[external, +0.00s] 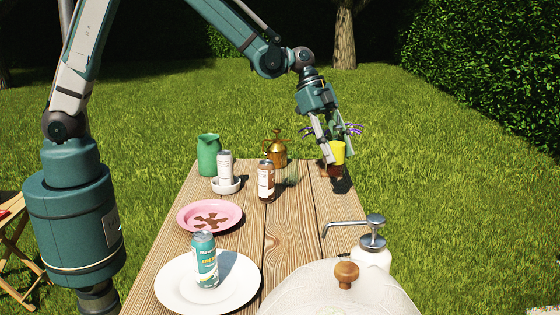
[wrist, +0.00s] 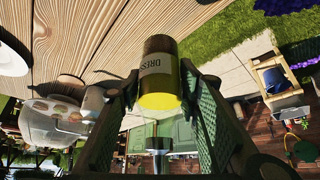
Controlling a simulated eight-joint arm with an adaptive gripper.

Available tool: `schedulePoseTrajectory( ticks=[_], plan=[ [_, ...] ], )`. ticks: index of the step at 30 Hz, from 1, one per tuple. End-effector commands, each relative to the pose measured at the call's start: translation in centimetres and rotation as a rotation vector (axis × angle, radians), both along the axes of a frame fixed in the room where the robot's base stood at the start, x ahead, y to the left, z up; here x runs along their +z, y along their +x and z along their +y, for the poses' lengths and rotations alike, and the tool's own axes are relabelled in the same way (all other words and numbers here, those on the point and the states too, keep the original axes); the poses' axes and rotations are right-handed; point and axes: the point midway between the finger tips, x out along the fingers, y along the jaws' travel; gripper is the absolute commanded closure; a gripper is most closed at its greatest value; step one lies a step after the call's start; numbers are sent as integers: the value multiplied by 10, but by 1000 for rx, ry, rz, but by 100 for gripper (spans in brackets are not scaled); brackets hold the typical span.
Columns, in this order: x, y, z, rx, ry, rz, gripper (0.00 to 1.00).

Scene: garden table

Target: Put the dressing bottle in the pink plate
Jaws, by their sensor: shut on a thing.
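My gripper (external: 336,155) is at the far right end of the table, shut on the dressing bottle. The yellow part of the bottle (external: 338,152) shows between the fingers. In the wrist view the dressing bottle (wrist: 159,72) sits between both fingers, with a dark end, a label reading "DRESS" and a bright yellow end. I cannot tell surely whether it is clear of the table. The pink plate (external: 183,223) lies at the left middle of the table, well left of and nearer than my gripper. It has a brown patch in its centre and nothing standing on it.
A white plate (external: 168,290) with a teal can (external: 204,260) is in front of the pink plate. A brown bottle (external: 266,181), a can in a white bowl (external: 226,186), a green jug (external: 208,154) and a brass can (external: 275,150) stand behind. A pump dispenser (external: 373,250) is front right.

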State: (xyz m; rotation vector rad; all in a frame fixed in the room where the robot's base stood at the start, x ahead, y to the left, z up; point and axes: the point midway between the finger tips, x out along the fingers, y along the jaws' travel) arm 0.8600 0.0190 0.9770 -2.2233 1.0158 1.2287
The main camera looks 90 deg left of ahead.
Motion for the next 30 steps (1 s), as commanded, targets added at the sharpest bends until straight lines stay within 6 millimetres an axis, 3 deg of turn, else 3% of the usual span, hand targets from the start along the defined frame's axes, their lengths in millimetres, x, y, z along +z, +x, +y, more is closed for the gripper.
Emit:
schedulePoseTrajectory(
  ticks=[8,30],
  plan=[
    [5,-74,-29,-143,11,9,84],
    [8,-300,-102,-580,4,7,84]
  ],
)
